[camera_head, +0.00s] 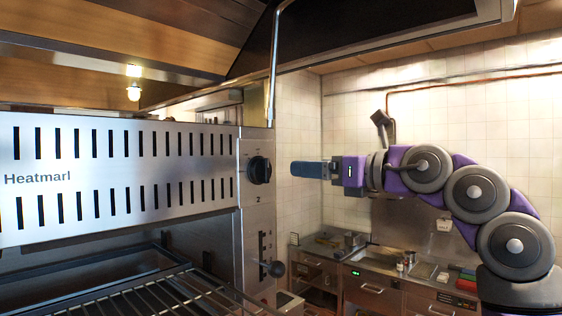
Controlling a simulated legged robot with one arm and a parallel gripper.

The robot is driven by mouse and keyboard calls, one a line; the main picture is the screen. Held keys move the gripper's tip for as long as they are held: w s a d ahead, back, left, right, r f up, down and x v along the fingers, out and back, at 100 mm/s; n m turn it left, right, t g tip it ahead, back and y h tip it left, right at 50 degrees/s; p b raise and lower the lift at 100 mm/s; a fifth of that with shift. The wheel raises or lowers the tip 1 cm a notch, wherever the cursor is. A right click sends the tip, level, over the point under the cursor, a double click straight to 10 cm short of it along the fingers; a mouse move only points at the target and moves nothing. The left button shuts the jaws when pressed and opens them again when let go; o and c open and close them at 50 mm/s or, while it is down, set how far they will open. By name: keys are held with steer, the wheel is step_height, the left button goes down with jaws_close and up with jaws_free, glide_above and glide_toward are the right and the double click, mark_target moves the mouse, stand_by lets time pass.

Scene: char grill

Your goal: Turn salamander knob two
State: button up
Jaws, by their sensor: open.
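The salamander grill (110,215) is a steel box with a slotted front, marked "Heatmarl", filling the left of the view. A round black knob (259,170) sits at the upper right of its front panel. Lower on the same panel is a black ball-ended lever (275,269) in a slot. I cannot tell from the markings which control is number two. My gripper (296,169), with blue fingers, is just right of the round knob, at about its height, with a small gap in the picture. Its fingers are seen side-on and it is empty and open.
A wire rack (150,300) juts out below the salamander. A steel pipe (274,60) rises above its right end. A counter with a sink (385,262) stands along the tiled back wall. The space between my arm and that counter looks clear.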

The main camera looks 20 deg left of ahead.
mark_target(268, 167)
steer(key=shift+g, duration=0.3)
steer(key=p+x, duration=0.1)
steer(key=x, duration=0.3)
steer(key=s+x, duration=0.1)
steer(key=x, duration=0.3)
steer(key=p+x, duration=0.1)
steer(key=x, duration=0.3)
steer(key=shift+s+a+f+p, duration=0.2)
steer(key=shift+s+a+p, duration=0.1)
steer(key=shift+p, duration=0.05)
steer(key=shift+w, duration=0.25)
steer(key=shift+w+d+r+p, duration=0.1)
steer(key=shift+d+r+p, duration=0.1)
steer(key=shift+d, duration=0.3)
steer(key=shift+w+d+r+p, duration=0.1)
steer(key=shift+d+p, duration=0.05)
steer(key=shift+d, duration=0.4)
steer(key=shift+s+a+f, duration=0.1)
steer(key=shift+a, duration=0.45)
steer(key=shift+a+f, duration=0.15)
steer(key=shift+a, duration=0.4)
steer(key=shift+c, duration=1.2)
steer(key=shift+a, duration=0.2)
steer(key=shift+c, duration=0.6)
steer(key=shift+s, duration=0.1)
steer(key=shift+c, duration=0.9)
steer(key=shift+w+d, duration=0.2)
steer(key=shift+w, duration=0.05)
steer(key=shift+c, duration=2.4)
